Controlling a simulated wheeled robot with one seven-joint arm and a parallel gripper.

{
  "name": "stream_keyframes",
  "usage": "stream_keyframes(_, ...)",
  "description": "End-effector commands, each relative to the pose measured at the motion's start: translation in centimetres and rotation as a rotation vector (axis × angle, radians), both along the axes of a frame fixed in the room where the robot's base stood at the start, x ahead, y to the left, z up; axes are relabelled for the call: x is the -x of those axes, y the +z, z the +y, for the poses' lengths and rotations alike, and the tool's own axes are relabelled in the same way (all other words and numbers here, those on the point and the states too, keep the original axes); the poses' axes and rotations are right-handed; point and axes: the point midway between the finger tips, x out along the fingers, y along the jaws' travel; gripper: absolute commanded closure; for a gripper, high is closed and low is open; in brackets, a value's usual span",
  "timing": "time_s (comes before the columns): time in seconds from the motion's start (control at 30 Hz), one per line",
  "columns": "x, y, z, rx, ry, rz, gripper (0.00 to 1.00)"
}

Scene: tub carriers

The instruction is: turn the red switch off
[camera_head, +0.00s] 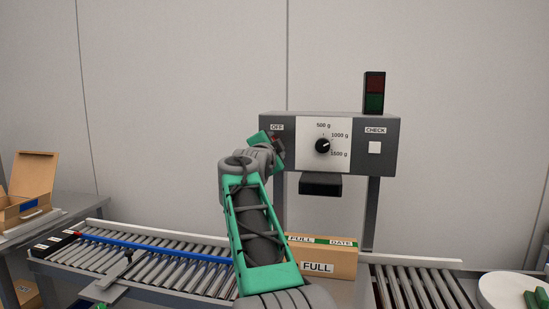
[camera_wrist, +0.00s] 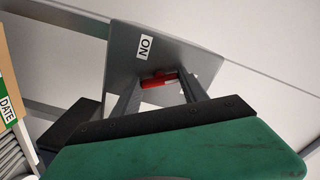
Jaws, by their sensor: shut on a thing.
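The red switch (camera_wrist: 160,79) sits on the left part of the grey control panel (camera_head: 350,115). In the wrist view it lies between the two grey fingers of my gripper (camera_wrist: 158,85), which is shut on it. In the head view my gripper (camera_head: 275,144) is at the panel's left end, just below the OFF label (camera_head: 277,127). It mostly hides the switch there, so I cannot tell which way the switch is set.
The panel has a dial (camera_head: 323,146), a CHECK button (camera_head: 375,148) and a dark red and green lamp (camera_head: 374,92) on top. Below stand a FULL box (camera_head: 335,262) and roller conveyors (camera_head: 150,265). An open carton (camera_head: 32,178) is at the left.

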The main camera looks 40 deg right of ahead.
Motion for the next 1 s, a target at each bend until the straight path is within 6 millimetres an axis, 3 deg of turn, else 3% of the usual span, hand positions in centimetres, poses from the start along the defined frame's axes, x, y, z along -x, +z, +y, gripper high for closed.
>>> stream_keyframes(0.5, -0.08, -0.32, 0.01, -0.259, 0.0, -0.333, 0.9)
stream_keyframes(1.0, -0.06, -0.03, 0.03, -0.34, 0.001, -0.44, 0.9)
